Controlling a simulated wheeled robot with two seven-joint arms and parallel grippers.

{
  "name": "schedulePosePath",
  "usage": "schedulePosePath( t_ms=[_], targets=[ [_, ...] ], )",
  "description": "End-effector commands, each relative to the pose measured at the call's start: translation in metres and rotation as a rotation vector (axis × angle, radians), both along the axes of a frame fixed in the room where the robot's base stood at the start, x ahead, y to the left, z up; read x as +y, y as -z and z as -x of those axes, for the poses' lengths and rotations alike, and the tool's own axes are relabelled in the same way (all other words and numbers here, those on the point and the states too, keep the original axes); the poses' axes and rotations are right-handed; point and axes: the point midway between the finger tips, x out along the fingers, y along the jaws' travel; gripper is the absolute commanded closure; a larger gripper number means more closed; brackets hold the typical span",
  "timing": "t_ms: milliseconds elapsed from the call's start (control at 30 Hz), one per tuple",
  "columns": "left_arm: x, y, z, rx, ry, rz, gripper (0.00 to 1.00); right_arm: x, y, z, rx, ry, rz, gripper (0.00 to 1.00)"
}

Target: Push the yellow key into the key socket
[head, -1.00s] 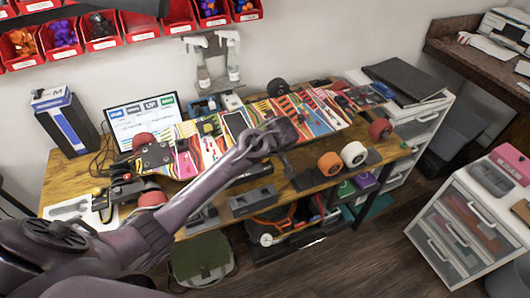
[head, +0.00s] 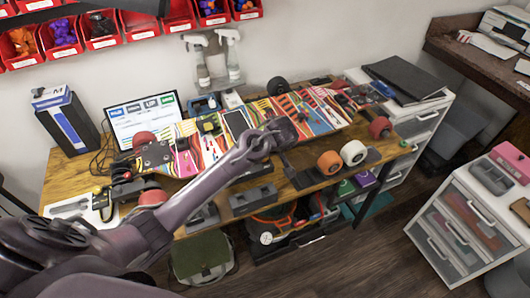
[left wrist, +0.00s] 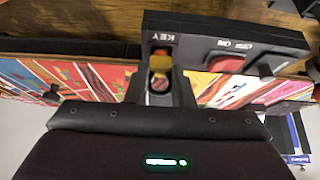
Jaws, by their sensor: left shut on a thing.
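In the left wrist view a black panel (left wrist: 205,50) carries the label KEY beside a red button marked ON. The yellow key (left wrist: 160,63) shows just below the KEY label, at the panel's face. My left gripper (left wrist: 160,82) is shut on the key, its dark fingers on either side. The socket is largely hidden behind the key and fingers, so I cannot tell how deep the key sits. In the head view my left gripper (head: 284,150) is over the bench beside the patterned skateboard deck; the key is too small to see there. My right gripper is not in view.
The skateboard deck (head: 213,152) with parts on it lies along the wooden bench (head: 75,178). Orange and white wheels (head: 330,163) stand to the right of my gripper. Grey blocks (head: 254,199) sit at the front edge. A monitor (head: 143,122) stands behind, left.

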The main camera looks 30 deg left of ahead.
Motion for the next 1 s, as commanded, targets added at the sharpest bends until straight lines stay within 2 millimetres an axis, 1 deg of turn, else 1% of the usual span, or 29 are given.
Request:
schedulePosePath(
  t_ms=[1000],
  targets=[
    [0.000,0.010,0.000,0.002,0.000,-0.001,1.00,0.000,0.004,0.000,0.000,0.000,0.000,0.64]
  ],
)
